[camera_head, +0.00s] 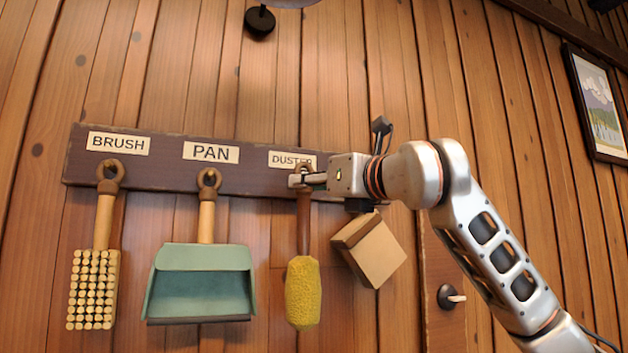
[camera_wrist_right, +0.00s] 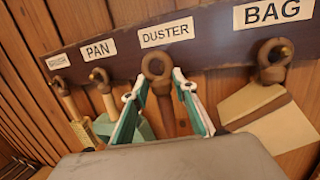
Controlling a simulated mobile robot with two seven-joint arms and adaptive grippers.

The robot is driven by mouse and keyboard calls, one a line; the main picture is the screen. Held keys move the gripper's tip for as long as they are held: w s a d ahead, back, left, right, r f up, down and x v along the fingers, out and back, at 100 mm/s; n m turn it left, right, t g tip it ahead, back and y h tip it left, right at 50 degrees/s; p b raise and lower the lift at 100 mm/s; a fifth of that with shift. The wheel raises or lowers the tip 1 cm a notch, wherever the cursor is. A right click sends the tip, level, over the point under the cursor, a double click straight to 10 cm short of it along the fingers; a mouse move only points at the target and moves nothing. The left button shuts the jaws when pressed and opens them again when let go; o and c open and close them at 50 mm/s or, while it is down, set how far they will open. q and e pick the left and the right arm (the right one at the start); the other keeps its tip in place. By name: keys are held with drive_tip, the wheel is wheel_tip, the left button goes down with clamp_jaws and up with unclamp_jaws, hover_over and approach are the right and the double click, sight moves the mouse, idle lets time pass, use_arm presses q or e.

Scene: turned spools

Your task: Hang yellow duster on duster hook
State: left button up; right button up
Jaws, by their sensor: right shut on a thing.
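The yellow duster (camera_head: 303,292) hangs upright under the DUSTER label, with a brown handle and a ring at its top. My right gripper (camera_head: 307,181) is at the top of the handle, shut on the duster. In the right wrist view its two green-and-white fingers (camera_wrist_right: 160,100) are on either side of the handle just below the ring (camera_wrist_right: 157,68). The ring lies against the dark board (camera_head: 140,172) at the duster hook's place. The hook itself is hidden, so I cannot tell whether the ring is around it. My left gripper is not in view.
The brush (camera_head: 94,288) and green pan (camera_head: 201,280) hang on hooks to the left. The tan bag (camera_head: 368,250) hangs close on the right, under the BAG label (camera_wrist_right: 272,12). A framed picture (camera_head: 598,105) is on the plank wall. A dark knob (camera_head: 450,296) is lower right.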

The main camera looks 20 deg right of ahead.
drive_tip(key=shift+w+a+f, duration=0.1)
drive_tip(key=shift+w+f, duration=0.1)
drive_tip(key=shift+w, duration=0.7)
drive_tip(key=shift+w+d+f, duration=0.1)
drive_tip(key=shift+w+f, duration=0.1)
drive_tip(key=shift+w, duration=0.75)
drive_tip(key=shift+w+a+f, duration=0.1)
drive_tip(key=shift+w+f, duration=0.1)
drive_tip(key=shift+w, duration=0.7)
drive_tip(key=o, duration=1.2)
